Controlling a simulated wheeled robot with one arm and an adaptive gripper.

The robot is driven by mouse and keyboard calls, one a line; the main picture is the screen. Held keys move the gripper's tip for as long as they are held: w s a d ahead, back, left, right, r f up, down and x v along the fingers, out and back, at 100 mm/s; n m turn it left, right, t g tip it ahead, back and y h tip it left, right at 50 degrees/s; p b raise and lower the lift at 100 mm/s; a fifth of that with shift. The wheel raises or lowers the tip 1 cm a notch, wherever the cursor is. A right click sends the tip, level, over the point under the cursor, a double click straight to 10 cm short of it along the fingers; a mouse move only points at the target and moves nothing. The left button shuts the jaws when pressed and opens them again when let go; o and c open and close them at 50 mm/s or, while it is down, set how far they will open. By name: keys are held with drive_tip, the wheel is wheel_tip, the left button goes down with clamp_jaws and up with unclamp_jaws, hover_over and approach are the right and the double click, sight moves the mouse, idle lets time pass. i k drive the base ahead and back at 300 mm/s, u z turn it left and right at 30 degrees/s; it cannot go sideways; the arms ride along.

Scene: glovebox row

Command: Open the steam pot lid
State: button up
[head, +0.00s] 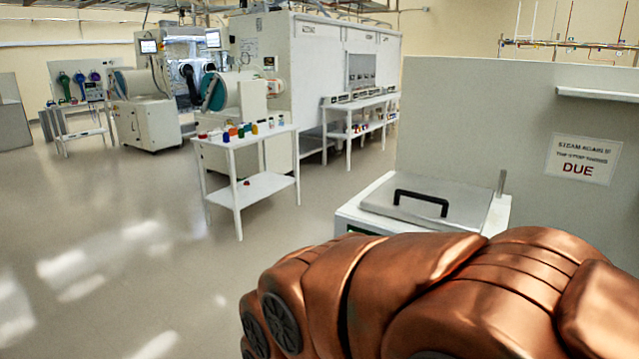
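The steam pot (350,215) is a white box-shaped unit at the right of the head view, against a grey partition. Its flat metal lid (455,192) lies closed on top. A black bar handle (421,200) stands up from the lid. My copper-coloured arm fills the lower right and hides the front and lower part of the pot. My gripper is not in view.
A sign reading "DUE" (583,159) hangs on the partition (460,110) behind the pot. A white table (262,187) with small coloured items stands left of centre, and glovebox units (150,122) stand farther back. The floor at left is clear.

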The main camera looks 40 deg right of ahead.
sight(432, 192)
drive_tip(key=z, duration=1.9)
